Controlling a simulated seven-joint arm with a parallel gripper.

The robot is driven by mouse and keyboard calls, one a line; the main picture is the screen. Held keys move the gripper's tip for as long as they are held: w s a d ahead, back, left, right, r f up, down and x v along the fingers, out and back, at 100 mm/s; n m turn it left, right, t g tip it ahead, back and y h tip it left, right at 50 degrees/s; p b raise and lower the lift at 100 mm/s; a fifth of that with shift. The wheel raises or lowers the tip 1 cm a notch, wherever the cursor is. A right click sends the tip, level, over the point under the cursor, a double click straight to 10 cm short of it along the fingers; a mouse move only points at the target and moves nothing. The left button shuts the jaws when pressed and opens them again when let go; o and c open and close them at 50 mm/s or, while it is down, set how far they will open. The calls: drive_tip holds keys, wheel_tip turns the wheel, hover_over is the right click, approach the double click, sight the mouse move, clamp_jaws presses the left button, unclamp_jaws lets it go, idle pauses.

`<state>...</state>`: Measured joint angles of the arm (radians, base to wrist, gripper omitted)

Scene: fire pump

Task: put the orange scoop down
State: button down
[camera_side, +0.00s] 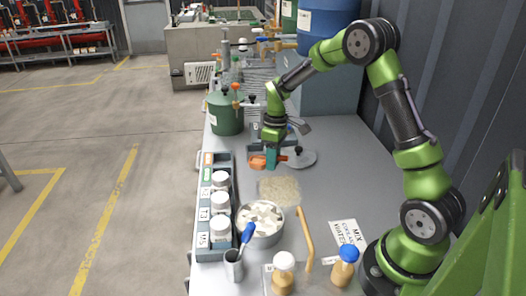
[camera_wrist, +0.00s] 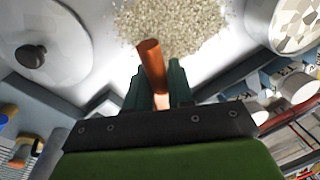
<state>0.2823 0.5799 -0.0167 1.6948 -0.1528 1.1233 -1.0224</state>
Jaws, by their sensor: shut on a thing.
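The orange scoop (camera_side: 258,162) is in my gripper (camera_side: 272,158), just above the grey bench top. In the wrist view its orange handle (camera_wrist: 151,60) stands between the two dark green fingers of my gripper (camera_wrist: 155,85), which are shut on it. The handle's near end points towards the pile of pale granules (camera_wrist: 175,20). The scoop's bowl is mostly hidden behind the gripper in the wrist view. I cannot tell whether the scoop touches the bench.
A round lid with a dark knob (camera_side: 303,160) lies close to the right. The granule pile (camera_side: 280,191) and a metal bowl of white chunks (camera_side: 268,238) are in front. A rack of jars (camera_side: 207,247) lines the left edge. Clear bench (camera_side: 340,190) lies to the right.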

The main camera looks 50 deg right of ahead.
sight(260, 160)
drive_tip(key=w, duration=0.2)
drive_tip(key=w+d, duration=0.1)
drive_tip(key=w, duration=0.3)
drive_tip(key=shift+d+f, duration=0.25)
drive_tip(key=shift+f, duration=0.05)
drive_tip(key=shift+w+f, duration=0.1)
drive_tip(key=shift+f, duration=1.65)
drive_tip(key=shift+f, duration=0.1)
drive_tip(key=c, duration=1)
unclamp_jaws()
